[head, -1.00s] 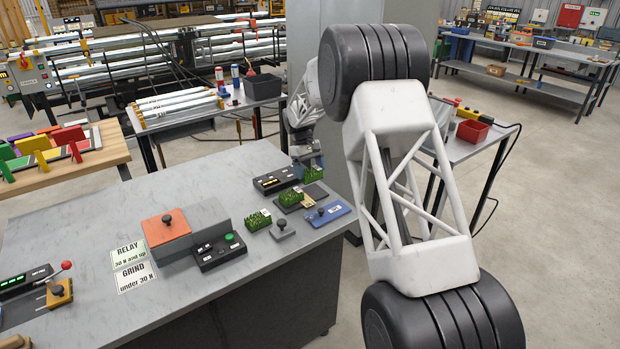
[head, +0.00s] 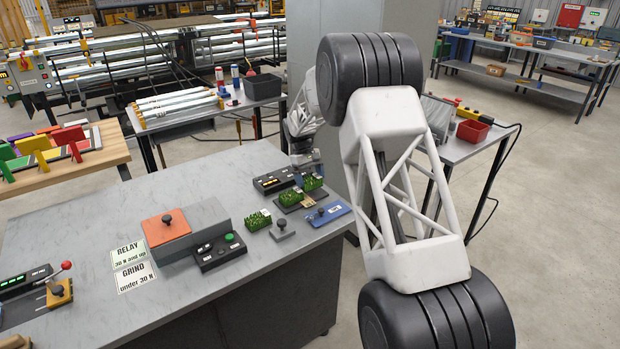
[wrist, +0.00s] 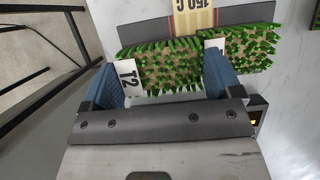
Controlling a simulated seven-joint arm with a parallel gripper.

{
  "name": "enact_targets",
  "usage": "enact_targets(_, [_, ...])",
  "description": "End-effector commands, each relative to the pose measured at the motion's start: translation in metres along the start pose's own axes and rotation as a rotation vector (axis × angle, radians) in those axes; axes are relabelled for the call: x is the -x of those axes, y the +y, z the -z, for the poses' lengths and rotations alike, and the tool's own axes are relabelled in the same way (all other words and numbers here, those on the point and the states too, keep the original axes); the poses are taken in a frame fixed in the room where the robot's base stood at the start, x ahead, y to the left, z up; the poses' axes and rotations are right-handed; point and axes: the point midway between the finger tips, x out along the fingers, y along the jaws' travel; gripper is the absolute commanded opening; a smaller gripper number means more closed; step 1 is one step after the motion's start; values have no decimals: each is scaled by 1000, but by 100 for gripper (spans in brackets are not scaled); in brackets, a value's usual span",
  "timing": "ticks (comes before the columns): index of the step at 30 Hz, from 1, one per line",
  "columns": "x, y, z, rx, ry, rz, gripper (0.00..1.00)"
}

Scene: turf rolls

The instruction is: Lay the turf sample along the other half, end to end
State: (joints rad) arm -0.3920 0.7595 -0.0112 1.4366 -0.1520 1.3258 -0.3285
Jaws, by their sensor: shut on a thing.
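My gripper (head: 310,172) is shut on a green turf sample (head: 313,183), held low at the right end of a dark tray (head: 284,209). In the wrist view, the blue fingers of my gripper (wrist: 165,82) straddle this turf sample (wrist: 165,68), which has a white T2 tag at its left end. The other turf half (head: 289,197) lies on the tray, just left of the held one. In the wrist view the other half (wrist: 252,48) is beside the right finger, its tag partly covered. The two pieces look nearly in line, end to end. I cannot tell whether they touch.
Another tagged turf piece (head: 258,220) lies on the bench to the left. A grey knobbed block (head: 283,229), a blue plate (head: 328,214) and a black box with lights (head: 273,181) crowd the tray. The bench's right edge is close by.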

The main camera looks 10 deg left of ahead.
Motion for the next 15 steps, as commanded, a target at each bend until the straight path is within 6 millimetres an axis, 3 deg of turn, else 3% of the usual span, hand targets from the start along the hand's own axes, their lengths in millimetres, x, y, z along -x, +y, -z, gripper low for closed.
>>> enact_targets(15, [-8,0,3,0,0,0,54])
